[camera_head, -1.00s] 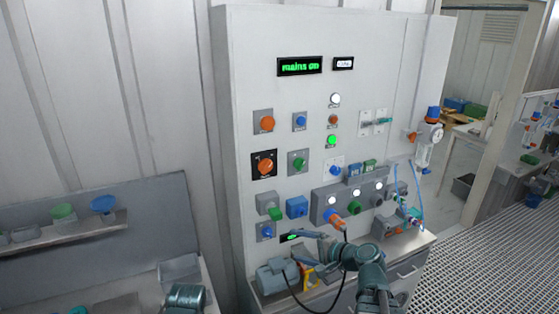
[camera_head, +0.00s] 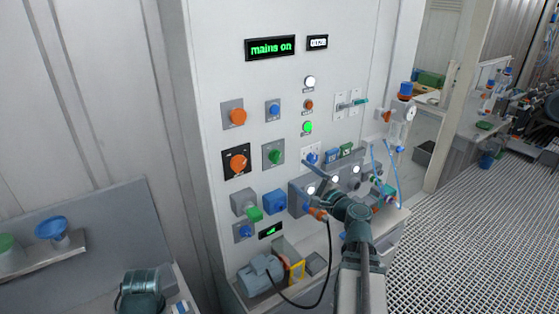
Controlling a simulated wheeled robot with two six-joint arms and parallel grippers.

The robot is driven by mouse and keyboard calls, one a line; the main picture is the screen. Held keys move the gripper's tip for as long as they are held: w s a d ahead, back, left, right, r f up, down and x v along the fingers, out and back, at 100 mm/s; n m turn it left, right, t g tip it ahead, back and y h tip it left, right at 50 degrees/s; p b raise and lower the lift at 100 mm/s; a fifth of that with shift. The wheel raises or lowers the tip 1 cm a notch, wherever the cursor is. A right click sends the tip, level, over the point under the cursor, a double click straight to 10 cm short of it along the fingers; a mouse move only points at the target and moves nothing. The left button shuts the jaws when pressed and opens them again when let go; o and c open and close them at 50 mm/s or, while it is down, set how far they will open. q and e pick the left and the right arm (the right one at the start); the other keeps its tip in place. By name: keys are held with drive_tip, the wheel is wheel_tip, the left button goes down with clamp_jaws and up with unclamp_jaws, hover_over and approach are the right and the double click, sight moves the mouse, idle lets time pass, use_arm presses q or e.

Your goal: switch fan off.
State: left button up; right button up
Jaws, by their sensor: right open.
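The tall grey control panel (camera_head: 215,60) carries several knobs and buttons. Their labels are too small to read, so I cannot tell which one is the fan switch. A blue knob (camera_head: 311,157) sits on a white plate in the middle of the panel. My right gripper (camera_head: 304,177) is open and empty in front of the panel, its upper finger near this blue knob; I cannot tell whether they touch. The gripper and wrist partly hide the grey lamp box below. My left gripper is not in view; a teal part of my left arm shows at the bottom left.
An orange rotary knob (camera_head: 237,162), a green knob (camera_head: 274,156) and a lit green lamp (camera_head: 307,127) are nearby. The display (camera_head: 270,48) reads "mains on". A grey-blue motor (camera_head: 260,274) with a black cable stands below. Glassware (camera_head: 399,118) hangs at the panel's right.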

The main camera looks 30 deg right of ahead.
sight(278, 159)
drive_tip(key=w, duration=1.1)
drive_tip(key=shift+w+a, duration=0.3)
drive_tip(key=shift+a, duration=0.15)
drive_tip(key=shift+c, duration=0.3)
drive_tip(key=c, duration=1.3)
drive_tip(key=shift+n, duration=0.3)
drive_tip(key=n, duration=1.1)
drive_tip(key=shift+a+n, duration=0.1)
drive_tip(key=shift+n, duration=0.3)
